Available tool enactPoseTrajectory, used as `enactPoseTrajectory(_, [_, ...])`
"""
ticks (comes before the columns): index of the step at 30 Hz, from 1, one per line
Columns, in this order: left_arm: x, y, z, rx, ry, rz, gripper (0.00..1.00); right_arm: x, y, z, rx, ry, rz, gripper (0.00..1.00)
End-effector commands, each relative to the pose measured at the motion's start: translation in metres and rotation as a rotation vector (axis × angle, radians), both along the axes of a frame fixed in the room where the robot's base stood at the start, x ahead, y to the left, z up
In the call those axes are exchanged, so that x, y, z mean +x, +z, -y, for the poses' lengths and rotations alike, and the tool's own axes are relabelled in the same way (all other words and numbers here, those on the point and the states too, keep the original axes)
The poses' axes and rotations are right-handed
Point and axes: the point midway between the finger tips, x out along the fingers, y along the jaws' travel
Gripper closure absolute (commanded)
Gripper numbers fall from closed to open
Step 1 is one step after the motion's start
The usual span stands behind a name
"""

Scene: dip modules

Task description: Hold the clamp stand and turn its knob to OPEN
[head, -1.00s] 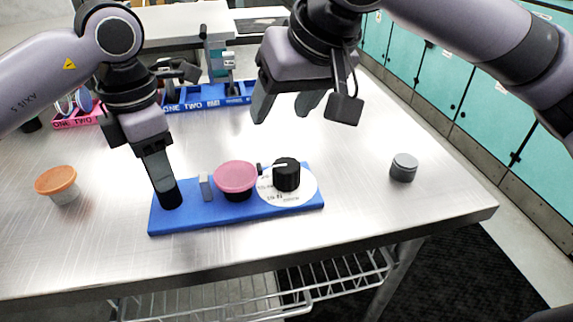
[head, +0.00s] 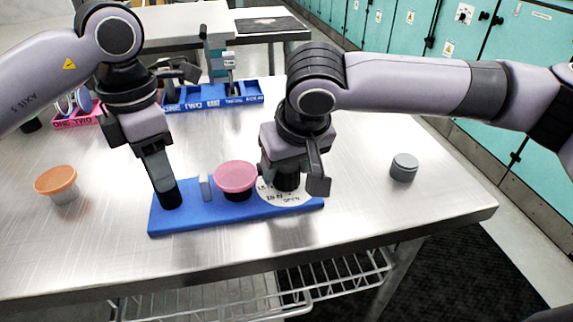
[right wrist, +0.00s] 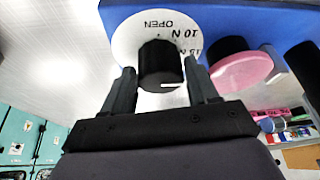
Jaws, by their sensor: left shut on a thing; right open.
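The clamp stand is a blue base (head: 185,221) with a pink round cap (head: 235,176), a small grey block (head: 205,187) and a white dial (head: 285,198) carrying a black knob. The dial reads OPEN on its near side. My left gripper (head: 168,195) points down at the base's left end and is shut on a part that its fingers hide. My right gripper (right wrist: 161,85) is open above the dial, with the black knob (right wrist: 160,62) between its fingers. Gaps show beside the knob in the right wrist view. The pink cap (right wrist: 240,72) is close to one finger.
An orange-lidded cup (head: 57,182) stands left of the stand, and a grey cylinder (head: 403,167) stands to the right. A blue bin (head: 210,100) and a pink bin (head: 82,120) lie further back. The table's front edge is near the base.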

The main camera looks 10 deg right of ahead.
Motion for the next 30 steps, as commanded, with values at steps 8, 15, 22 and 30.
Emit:
enactPoseTrajectory(8, [0.0001, 0.0002, 0.0003, -0.001, 0.000, 0.000, 1.00, 0.0023, -0.0049, -0.0006, 0.000, 0.001, 0.001, 0.41])
enactPoseTrajectory(15, [0.0001, 0.0002, 0.0003, -0.001, 0.000, 0.000, 1.00, 0.0021, -0.0046, -0.0004, 0.000, 0.001, 0.001, 0.82])
enactPoseTrajectory(22, [0.0002, 0.0002, 0.0001, 0.000, 0.000, 0.001, 1.00, 0.0020, -0.0047, -0.0003, 0.000, 0.012, 0.000, 0.82])
enactPoseTrajectory(30, [0.0002, 0.0001, 0.0000, 0.000, 0.000, 0.001, 1.00, 0.0015, -0.0054, -0.0007, 0.002, 0.120, -0.003, 0.82])
